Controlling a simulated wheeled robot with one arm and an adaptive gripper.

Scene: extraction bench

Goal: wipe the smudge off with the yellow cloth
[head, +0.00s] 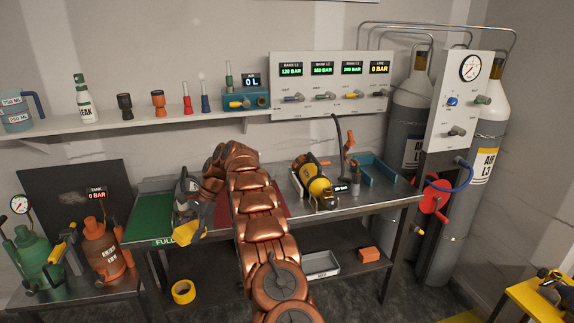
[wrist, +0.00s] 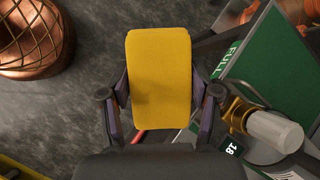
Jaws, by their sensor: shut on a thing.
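My gripper (head: 192,208) is in front of the left part of the steel bench, near the green panel marked FULL (head: 150,218). It is shut on the yellow cloth (head: 188,234), which hangs at its tip past the bench's front edge. In the wrist view the cloth (wrist: 160,72) is a flat, upright yellow pad, gripped at both sides by the fingers (wrist: 160,108). Dark floor shows behind it there. I cannot make out a smudge in either view; my arm hides part of the bench.
A yellow cylinder (head: 319,192) lies on the bench's right half, near a blue tray (head: 375,172). A red mat (head: 279,200) is partly behind my arm. A brass fitting with a pale cylinder (wrist: 274,131) is close right of my gripper. Orange and green tanks (head: 107,252) stand left.

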